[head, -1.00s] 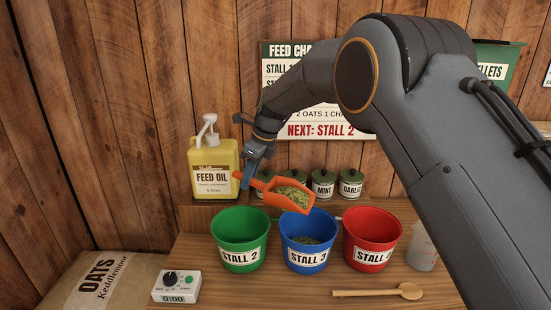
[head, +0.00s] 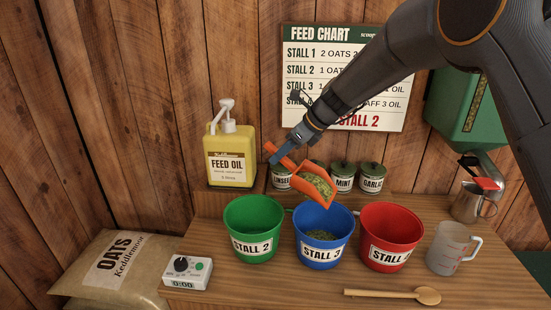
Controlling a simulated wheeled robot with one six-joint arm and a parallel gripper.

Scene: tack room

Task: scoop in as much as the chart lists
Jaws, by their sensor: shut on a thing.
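My gripper (head: 291,144) is shut on the handle of an orange scoop (head: 297,178). The scoop holds green chopped feed and tilts down to the right, its lip above the back of the blue STALL 3 bucket (head: 311,222). Similar green feed lies in that bucket. The green STALL 2 bucket (head: 245,216) stands to its left; its floor is hidden. A red bucket (head: 392,225) stands to the right, its label number unclear. The feed chart (head: 305,66) hangs on the wall, partly covered by my arm; its bottom red line names STALL 2.
Yellow feed oil (head: 232,145) and several lidded tins, including garlic (head: 372,177), stand behind. A clear jug (head: 452,247), metal jug (head: 470,206), wooden spoon (head: 385,294) and timer (head: 186,272) surround the buckets. An oats sack (head: 110,270) lies left; a green bin (head: 465,105) is at right.

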